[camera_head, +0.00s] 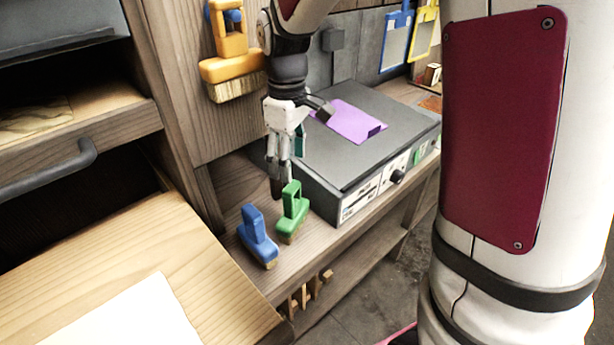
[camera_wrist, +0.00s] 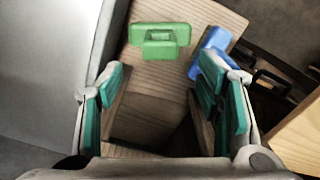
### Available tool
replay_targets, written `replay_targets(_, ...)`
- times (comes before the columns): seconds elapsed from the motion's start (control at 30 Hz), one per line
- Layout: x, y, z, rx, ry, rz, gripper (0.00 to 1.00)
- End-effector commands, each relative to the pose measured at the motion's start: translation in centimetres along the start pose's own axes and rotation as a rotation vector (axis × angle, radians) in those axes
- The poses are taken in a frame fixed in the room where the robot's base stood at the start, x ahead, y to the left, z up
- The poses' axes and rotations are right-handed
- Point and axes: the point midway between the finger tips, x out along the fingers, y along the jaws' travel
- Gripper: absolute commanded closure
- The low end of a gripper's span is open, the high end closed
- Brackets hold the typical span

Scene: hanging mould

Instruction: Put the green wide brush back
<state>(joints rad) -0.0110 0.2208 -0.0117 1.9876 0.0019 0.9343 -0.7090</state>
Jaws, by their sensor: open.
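The green brush (camera_head: 292,212) stands on the wooden bench, handle up, just left of the grey box. In the wrist view the green brush (camera_wrist: 160,40) lies ahead of the fingertips, near the top middle. My gripper (camera_head: 279,180) points down above the bench, behind the green brush and apart from it. In the wrist view my gripper (camera_wrist: 162,92) has its teal-padded fingers wide apart with nothing between them. A blue brush (camera_head: 257,236) stands left of the green one, and it also shows in the wrist view (camera_wrist: 210,50), partly behind the right finger.
A grey box (camera_head: 310,170) with knobs stands right of my gripper, with a purple sheet (camera_head: 352,121) on it. A yellow brush (camera_head: 230,55) hangs on the wooden panel. Blue (camera_head: 396,42) and yellow (camera_head: 424,30) framed tools hang at the back. A dark drawer handle (camera_head: 60,170) juts out at left.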

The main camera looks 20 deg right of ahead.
Motion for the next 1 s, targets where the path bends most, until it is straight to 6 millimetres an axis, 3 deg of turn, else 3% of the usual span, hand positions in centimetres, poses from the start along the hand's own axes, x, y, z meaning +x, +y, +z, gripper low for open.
replay_targets(0.17,-0.8,-0.4,0.5,0.018,0.007,0.006,0.4)
replay_targets(0.27,-2.3,-1.4,1.7,0.062,0.024,0.018,0.4)
replay_targets(0.43,-6.2,-4.7,5.8,0.208,0.079,0.053,0.4)
replay_targets(0.6,-8.5,-8.5,10.4,0.368,0.139,0.078,0.4)
replay_targets(0.8,-9.2,-12.8,15.4,0.548,0.213,0.095,0.4)
replay_targets(1.0,-8.6,-15.4,18.5,0.67,0.264,0.1,0.4)
